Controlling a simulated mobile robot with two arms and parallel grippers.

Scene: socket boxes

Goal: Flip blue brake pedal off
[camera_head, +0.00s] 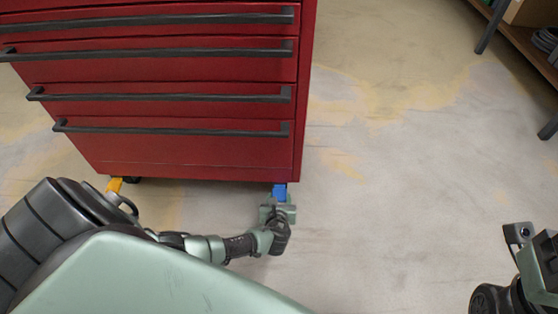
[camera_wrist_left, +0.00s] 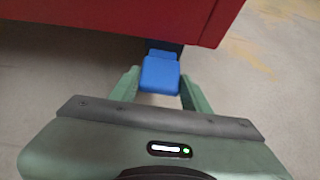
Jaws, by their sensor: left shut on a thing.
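The blue brake pedal (camera_head: 280,191) sticks out under the front right corner of the red tool cabinet (camera_head: 200,152), close to the floor. My left gripper (camera_head: 278,200) is at the pedal, low over the floor. In the left wrist view the blue brake pedal (camera_wrist_left: 160,74) lies between the two green fingers of my left gripper (camera_wrist_left: 158,88), which is shut on it. The pedal's far end and its caster are mostly hidden under the cabinet.
Several drawers with dark handles (camera_head: 170,130) face me. A wooden shelf (camera_head: 515,35) stands at the top right. The floor (camera_head: 400,180) right of the cabinet is clear.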

